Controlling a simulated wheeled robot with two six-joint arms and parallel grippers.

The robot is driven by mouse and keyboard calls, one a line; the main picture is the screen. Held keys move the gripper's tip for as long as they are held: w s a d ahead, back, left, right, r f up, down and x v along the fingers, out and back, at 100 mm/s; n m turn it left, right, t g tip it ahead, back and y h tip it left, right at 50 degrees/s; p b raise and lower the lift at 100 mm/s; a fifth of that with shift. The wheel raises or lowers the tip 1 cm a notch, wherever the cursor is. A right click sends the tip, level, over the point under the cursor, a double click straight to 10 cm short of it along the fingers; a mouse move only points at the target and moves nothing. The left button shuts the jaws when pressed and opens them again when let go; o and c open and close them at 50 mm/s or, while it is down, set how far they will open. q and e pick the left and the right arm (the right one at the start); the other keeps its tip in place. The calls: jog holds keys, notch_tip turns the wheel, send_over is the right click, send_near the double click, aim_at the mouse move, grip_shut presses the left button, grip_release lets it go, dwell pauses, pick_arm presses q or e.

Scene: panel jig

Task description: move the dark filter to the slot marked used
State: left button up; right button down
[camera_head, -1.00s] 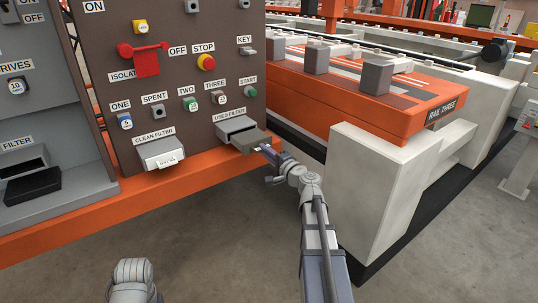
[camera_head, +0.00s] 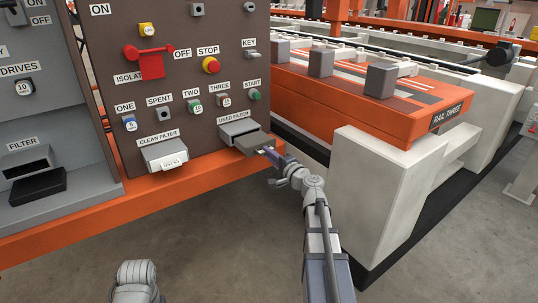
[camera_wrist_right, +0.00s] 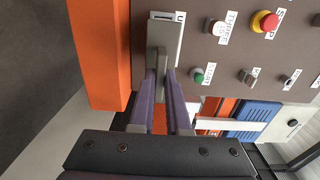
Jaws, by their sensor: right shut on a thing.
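The dark grey filter (camera_head: 254,144) is at the mouth of the slot marked USED FILTER (camera_head: 240,127) on the brown panel. Its outer part sticks out toward me; whether its inner end is inside the slot is hard to tell. My right gripper (camera_head: 268,151) is shut on its outer end. In the right wrist view the filter (camera_wrist_right: 164,48) lies between the two fingers (camera_wrist_right: 162,85), in line with the slot. My left gripper is not in view; only part of my left arm shows at the bottom.
A white filter (camera_head: 170,160) sits at the CLEAN FILTER slot to the left. A black piece (camera_head: 38,186) lies below an opening marked FILTER at the far left. An orange beam (camera_head: 130,199) runs under the panel. The orange rail (camera_head: 350,97) on pale blocks stands to the right.

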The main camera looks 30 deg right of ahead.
aim_at(254, 142)
jog(key=shift+w+a, duration=0.2)
jog(key=shift+w, duration=2.35)
jog(key=shift+w+a, duration=0.2)
jog(key=shift+w, duration=2.3)
jog(key=c, duration=0.8)
grip_release()
jog(key=shift+s, duration=0.15)
jog(key=s, duration=0.7)
jog(key=shift+s+d, duration=0.3)
